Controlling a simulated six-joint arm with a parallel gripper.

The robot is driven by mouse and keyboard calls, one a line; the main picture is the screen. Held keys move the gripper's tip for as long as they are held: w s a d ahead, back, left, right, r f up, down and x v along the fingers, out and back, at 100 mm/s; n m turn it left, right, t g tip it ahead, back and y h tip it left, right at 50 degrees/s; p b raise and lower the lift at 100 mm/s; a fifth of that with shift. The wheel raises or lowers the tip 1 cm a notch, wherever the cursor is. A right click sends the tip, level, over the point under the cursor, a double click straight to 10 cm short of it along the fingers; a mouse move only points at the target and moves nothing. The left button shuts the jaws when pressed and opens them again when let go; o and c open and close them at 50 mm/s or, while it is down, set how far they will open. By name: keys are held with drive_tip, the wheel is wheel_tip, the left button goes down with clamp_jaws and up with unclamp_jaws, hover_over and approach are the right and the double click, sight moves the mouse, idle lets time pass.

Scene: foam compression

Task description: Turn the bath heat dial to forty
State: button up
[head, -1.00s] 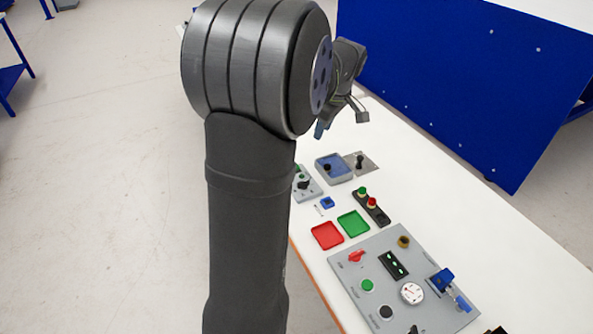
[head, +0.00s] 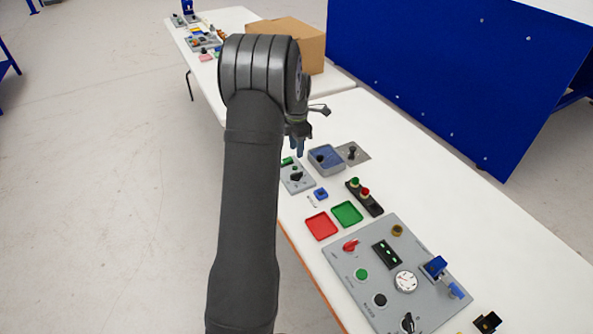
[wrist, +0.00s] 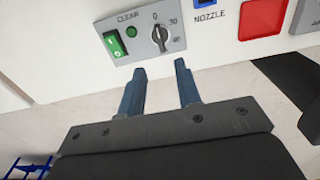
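A small grey panel (head: 299,178) near the left edge of the white table carries a black dial knob (head: 296,176). In the wrist view the panel (wrist: 184,42) shows the knob (wrist: 160,37) with its bar running roughly up and down. The labels 0 and 30 read at its top and right; a third mark is too blurred to read. A green rocker switch (wrist: 115,43) sits left of the knob. My gripper (head: 298,149) hangs above and beyond the panel. Its blue fingers (wrist: 160,67) are apart and empty, just short of the knob in the wrist view and not touching it.
A blue-grey tray (head: 325,160), a blue block (head: 321,194), red (head: 321,226) and green (head: 346,214) trays and a two-button box (head: 364,196) stand close by. A larger control panel (head: 385,300) lies nearer. A cardboard box (head: 290,42) stands behind.

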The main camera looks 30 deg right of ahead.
sight(296, 173)
wheel_tip(296, 173, down, 11)
drive_tip(key=shift+r, duration=0.1)
idle(0.3)
clamp_jaws()
